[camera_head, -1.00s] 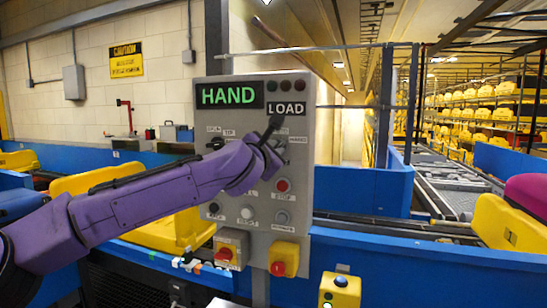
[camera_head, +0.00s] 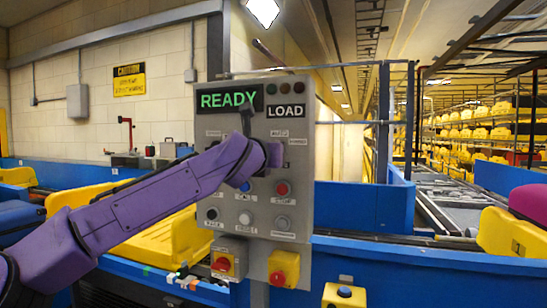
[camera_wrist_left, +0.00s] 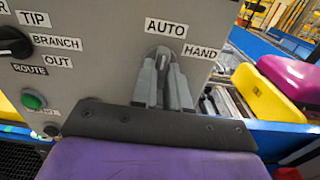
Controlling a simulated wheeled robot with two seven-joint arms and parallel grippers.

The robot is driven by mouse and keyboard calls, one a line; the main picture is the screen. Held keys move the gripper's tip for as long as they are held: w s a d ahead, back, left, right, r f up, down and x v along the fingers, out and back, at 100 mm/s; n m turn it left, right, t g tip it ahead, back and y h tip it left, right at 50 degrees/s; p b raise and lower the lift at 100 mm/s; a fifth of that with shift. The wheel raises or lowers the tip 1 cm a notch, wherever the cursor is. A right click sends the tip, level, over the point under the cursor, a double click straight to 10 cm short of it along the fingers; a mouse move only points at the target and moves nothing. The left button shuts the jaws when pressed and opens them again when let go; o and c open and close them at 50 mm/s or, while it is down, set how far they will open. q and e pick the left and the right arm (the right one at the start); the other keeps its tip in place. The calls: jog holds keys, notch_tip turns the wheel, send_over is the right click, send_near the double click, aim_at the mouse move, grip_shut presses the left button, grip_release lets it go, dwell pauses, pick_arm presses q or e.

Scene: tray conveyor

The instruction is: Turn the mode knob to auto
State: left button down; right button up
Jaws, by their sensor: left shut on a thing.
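The grey control panel (camera_head: 295,135) shows a lit display (camera_head: 228,101) reading READY in green, beside a LOAD sign. In the left wrist view the grey mode knob (camera_wrist_left: 162,54) sits below the AUTO label (camera_wrist_left: 166,28), and the HAND label (camera_wrist_left: 201,52) is to its right. The knob's upper end points up toward AUTO. My left gripper (camera_wrist_left: 165,77) is shut on the knob, one finger on each side. In the head view my purple left wrist hides the knob. My right gripper is in neither view.
A ROUTE knob (camera_wrist_left: 15,45) with TIP, BRANCH and OUT labels is left of the mode knob. Blue conveyor sides (camera_head: 400,268) and yellow trays (camera_head: 165,245) surround the panel.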

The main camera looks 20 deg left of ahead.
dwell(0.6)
pick_arm(q)
jog(key=c, duration=1.1)
grip_release()
jog(key=s+b, duration=0.1)
jog(key=s, duration=0.2)
jog(key=s+b, duration=0.1)
jog(key=s, duration=0.3)
jog(key=s+b, duration=0.2)
jog(key=s, duration=0.1)
jog(key=shift+s+a, duration=0.25)
jog(key=shift+s, duration=0.05)
